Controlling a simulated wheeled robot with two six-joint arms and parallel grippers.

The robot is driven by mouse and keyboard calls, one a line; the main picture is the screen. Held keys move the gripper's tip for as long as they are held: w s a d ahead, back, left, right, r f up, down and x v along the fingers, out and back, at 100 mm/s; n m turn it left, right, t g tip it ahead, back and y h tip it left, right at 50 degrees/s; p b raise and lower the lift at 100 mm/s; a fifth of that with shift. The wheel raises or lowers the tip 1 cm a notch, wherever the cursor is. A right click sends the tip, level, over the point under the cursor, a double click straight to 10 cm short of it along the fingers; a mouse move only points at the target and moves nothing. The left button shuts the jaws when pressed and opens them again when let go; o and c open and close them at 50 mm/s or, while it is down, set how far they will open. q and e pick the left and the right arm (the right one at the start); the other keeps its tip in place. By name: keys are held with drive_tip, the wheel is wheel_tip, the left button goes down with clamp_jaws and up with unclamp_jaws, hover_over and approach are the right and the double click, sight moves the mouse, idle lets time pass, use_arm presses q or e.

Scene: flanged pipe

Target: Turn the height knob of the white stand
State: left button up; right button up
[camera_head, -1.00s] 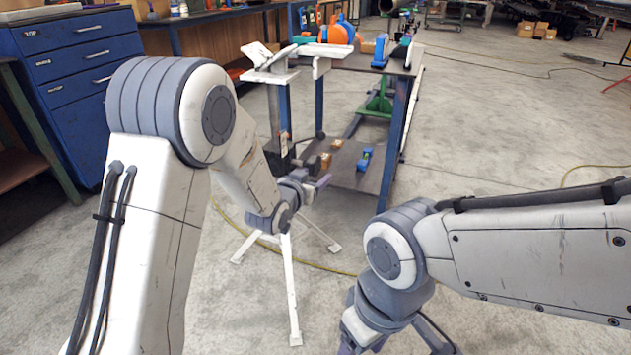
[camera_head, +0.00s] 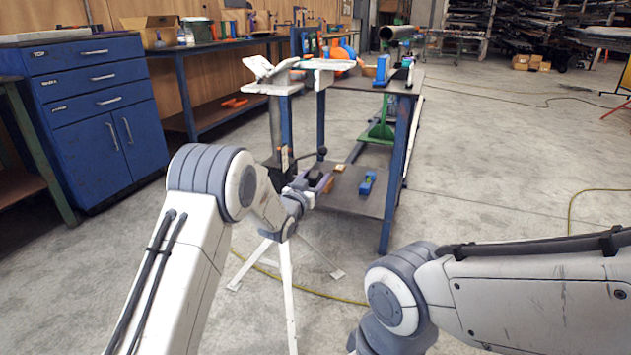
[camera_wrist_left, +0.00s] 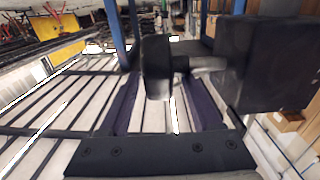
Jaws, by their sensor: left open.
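The white stand (camera_head: 284,275) stands on splayed legs, with a white V-shaped head (camera_head: 273,72) on its column. A dark knob (camera_head: 322,152) sticks out to the right of the column on a thin rod. In the left wrist view, a black knob (camera_wrist_left: 157,67) shows close up, joined by a short grey shaft to a large black block (camera_wrist_left: 275,62). My left gripper (camera_wrist_left: 160,103) is open. Its two dark purple fingers appear on either side of the knob; I cannot tell whether they touch it. My right gripper is out of view.
A workbench with a lower shelf (camera_head: 365,203) stands just behind the stand; a blue item (camera_head: 367,184) and wooden blocks lie on it. A blue drawer cabinet (camera_head: 95,110) is at the left. A yellow cable crosses the floor. Open floor lies to the right.

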use_arm(q)
drive_tip(key=shift+w+d, duration=0.15)
drive_tip(key=shift+w, duration=0.3)
clamp_jaws()
drive_tip(key=shift+r+p, duration=0.2)
drive_tip(key=shift+p, duration=0.35)
drive_tip(key=g+p, duration=0.2)
drive_tip(key=p, duration=0.3)
drive_tip(key=g+y+p, duration=0.1)
drive_tip(key=g+p, duration=0.1)
drive_tip(key=p, duration=0.4)
drive_tip(key=g+y+p, duration=0.1)
drive_tip(key=g+p, duration=0.1)
drive_tip(key=p, duration=0.3)
drive_tip(key=shift+w+d+f+p, duration=0.1)
drive_tip(key=shift+w+d+p, duration=0.05)
drive_tip(key=shift+w+p, duration=0.2)
drive_tip(key=shift+f+g+p, duration=0.25)
drive_tip(key=shift+g+p, duration=0.25)
drive_tip(key=shift+p, duration=0.15)
